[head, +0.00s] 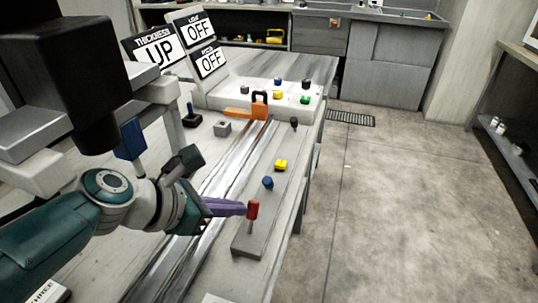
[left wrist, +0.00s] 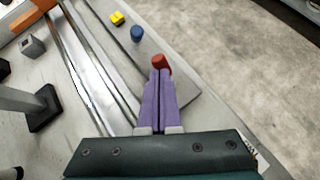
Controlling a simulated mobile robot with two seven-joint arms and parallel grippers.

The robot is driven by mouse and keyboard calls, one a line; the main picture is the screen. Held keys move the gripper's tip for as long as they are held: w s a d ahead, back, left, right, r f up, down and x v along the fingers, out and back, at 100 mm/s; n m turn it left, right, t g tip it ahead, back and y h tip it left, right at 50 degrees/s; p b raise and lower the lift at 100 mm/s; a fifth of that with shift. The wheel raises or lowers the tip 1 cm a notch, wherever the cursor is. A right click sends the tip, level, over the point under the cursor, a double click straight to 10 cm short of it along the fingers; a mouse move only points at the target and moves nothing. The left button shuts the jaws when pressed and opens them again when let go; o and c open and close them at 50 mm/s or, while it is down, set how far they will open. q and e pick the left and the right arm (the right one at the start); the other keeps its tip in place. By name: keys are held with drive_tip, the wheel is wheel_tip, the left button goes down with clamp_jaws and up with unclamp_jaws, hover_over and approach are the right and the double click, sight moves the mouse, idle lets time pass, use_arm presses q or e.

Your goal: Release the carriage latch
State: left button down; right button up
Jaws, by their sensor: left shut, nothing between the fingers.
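A red-capped lever (head: 253,210) stands on a thin stem at the near end of a grey bar (head: 241,246) beside the metal rails. Its red cap also shows in the left wrist view (left wrist: 161,62), at the fingertips. Which control is the carriage latch is not marked in these views. My left gripper (head: 243,209), with purple fingers, is shut and empty. Its tips are right at the red cap, and I cannot tell whether they touch it. The fingers also show in the left wrist view (left wrist: 158,75). My right gripper is not in view.
A blue knob (head: 268,183) and a yellow block (head: 281,165) sit farther along the bar. Beyond stand an orange-and-black part (head: 259,106) and a white panel with coloured buttons (head: 233,91). Signs read "THICKNESS UP" (head: 154,48) and "OFF". Open floor lies right.

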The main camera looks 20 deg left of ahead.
use_arm(q)
drive_tip(key=shift+r+p, duration=0.55)
drive_tip(key=shift+r, duration=0.1)
drive_tip(key=shift+r, duration=0.15)
drive_tip(key=s+a, duration=0.2)
drive_tip(key=s, duration=0.1)
drive_tip(key=s+a+p, duration=0.1)
drive_tip(key=s+a, duration=0.1)
drive_tip(key=s, duration=0.2)
drive_tip(key=s+a+p, duration=0.1)
drive_tip(key=s+a, duration=0.2)
drive_tip(key=s, duration=0.1)
drive_tip(key=shift+r, duration=0.25)
